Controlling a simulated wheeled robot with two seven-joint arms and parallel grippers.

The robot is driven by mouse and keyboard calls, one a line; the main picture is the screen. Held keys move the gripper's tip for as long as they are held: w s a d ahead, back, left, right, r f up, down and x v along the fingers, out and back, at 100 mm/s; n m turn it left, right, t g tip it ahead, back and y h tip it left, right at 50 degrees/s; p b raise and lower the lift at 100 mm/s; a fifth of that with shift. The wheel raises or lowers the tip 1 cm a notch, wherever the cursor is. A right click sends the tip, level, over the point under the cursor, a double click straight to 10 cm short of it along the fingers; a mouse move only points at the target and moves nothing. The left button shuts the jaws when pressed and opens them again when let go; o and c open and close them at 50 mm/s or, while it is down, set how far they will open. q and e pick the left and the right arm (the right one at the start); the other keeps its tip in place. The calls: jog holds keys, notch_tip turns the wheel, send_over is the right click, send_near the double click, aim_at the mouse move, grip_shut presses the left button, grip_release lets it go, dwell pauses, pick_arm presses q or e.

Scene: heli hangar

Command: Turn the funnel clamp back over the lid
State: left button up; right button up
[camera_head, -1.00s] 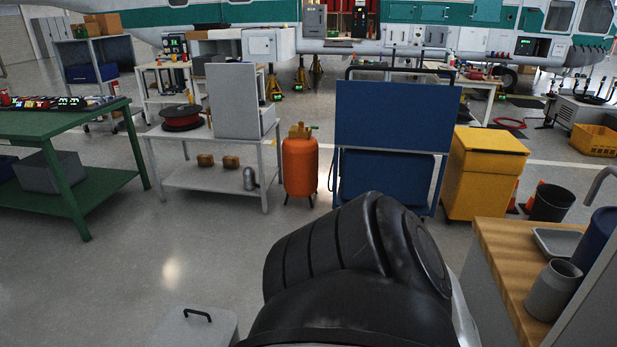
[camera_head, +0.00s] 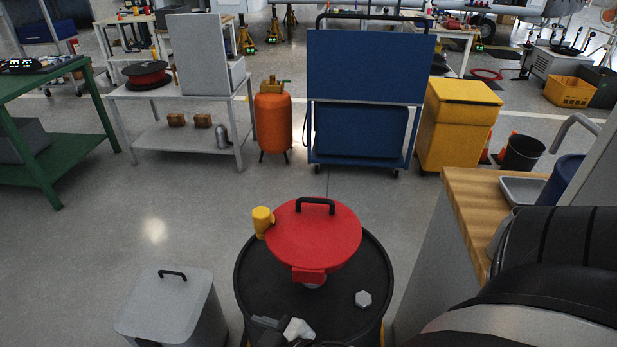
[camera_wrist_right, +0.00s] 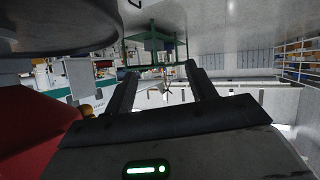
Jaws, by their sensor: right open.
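A red funnel lid (camera_head: 313,240) with a black handle sits on top of a black drum (camera_head: 360,265). A yellow clamp (camera_head: 262,221) stands at the lid's left edge. In the right wrist view, which is upside down, the red lid (camera_wrist_right: 35,125) fills the left side close by, with the yellow clamp (camera_wrist_right: 89,110) partly hidden behind my gripper. My right gripper (camera_wrist_right: 160,78) is open, with nothing between its fingers. Dark parts at the drum's near edge in the head view seem to belong to it. My left gripper is out of view.
A grey lidded bin (camera_head: 170,305) stands left of the drum. A wooden-topped bench (camera_head: 470,215) is at the right, partly behind my right arm. An orange gas cylinder (camera_head: 272,122), a blue cart (camera_head: 365,70) and a yellow cabinet (camera_head: 457,125) stand behind. Floor between is clear.

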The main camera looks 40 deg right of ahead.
jog(key=w+a+r+n+t+y+b, duration=0.2)
jog(key=w+r+n+y, duration=0.4)
jog(key=r, duration=0.3)
jog(key=w+a+r+n+t+y+b, duration=0.1)
jog(key=w+r+n+t+y, duration=0.25)
jog(key=w+r+n, duration=0.4)
notch_tip(320, 180, up, 9)
jog(key=n+g+h+b, duration=0.85)
jog(key=n+g, duration=0.65)
jog(key=n, duration=1.2)
send_over(263, 212)
jog(key=s+d+p, duration=0.2)
jog(key=s+d, duration=0.2)
jog(key=h, duration=0.1)
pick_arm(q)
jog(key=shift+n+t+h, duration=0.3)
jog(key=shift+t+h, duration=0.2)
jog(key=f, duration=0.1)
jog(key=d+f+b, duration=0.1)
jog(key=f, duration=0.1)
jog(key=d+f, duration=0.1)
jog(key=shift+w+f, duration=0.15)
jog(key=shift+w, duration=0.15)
pick_arm(e)
jog(key=shift+t, duration=0.25)
jog(key=x, duration=1.5)
jog(key=shift+w+a+f, duration=0.1)
jog(key=shift+w+f, duration=0.05)
jog(key=shift+f, duration=0.1)
